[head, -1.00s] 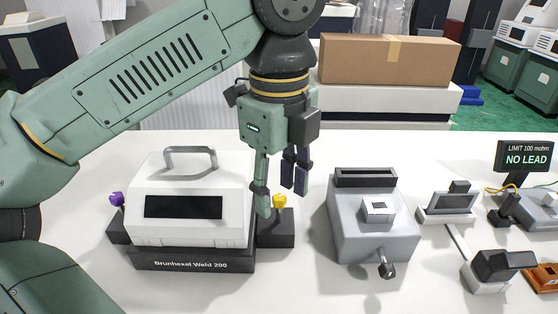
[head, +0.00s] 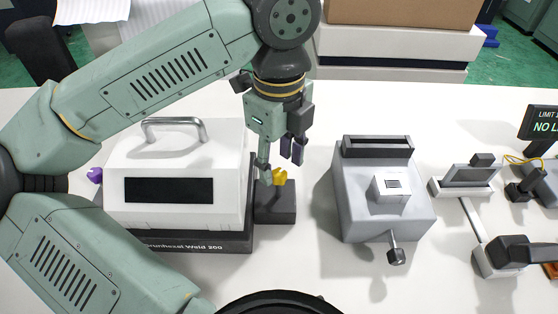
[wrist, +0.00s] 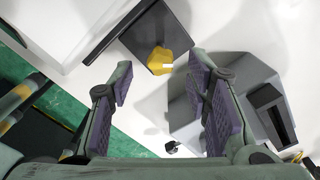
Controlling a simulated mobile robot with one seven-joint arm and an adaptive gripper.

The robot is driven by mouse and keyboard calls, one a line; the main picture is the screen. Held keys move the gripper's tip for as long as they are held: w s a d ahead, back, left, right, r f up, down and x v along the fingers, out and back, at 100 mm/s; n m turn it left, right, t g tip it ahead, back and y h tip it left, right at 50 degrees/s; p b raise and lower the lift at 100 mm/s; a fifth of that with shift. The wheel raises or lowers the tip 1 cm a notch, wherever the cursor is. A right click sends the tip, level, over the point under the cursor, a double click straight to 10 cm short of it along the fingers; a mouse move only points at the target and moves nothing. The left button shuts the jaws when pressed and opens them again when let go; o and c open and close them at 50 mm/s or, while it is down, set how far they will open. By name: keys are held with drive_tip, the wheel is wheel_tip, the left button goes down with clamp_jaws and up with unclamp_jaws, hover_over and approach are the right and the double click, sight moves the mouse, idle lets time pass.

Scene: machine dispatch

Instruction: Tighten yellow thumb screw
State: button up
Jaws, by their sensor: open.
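The yellow thumb screw (head: 280,177) stands on a dark block (head: 275,205) at the right side of the white machine labelled Brunhexel Weld 200 (head: 175,219). My gripper (head: 281,167) points down close to the screw in the head view, with one finger just left of it and partly in front of it. In the wrist view the yellow screw (wrist: 160,61) sits between and beyond the tips of my open gripper (wrist: 161,73). The purple finger pads are wide apart with nothing held. Contact with the screw is not visible.
A purple knob (head: 95,175) shows at the machine's left side. A grey device (head: 385,205) with a front lever (head: 396,255) stands to the right, with clear table between. Further right are a small grey fixture (head: 466,180) and a display (head: 540,124). A cardboard box (head: 405,10) is behind.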

drive_tip(key=shift+f, duration=1.05)
clamp_jaws()
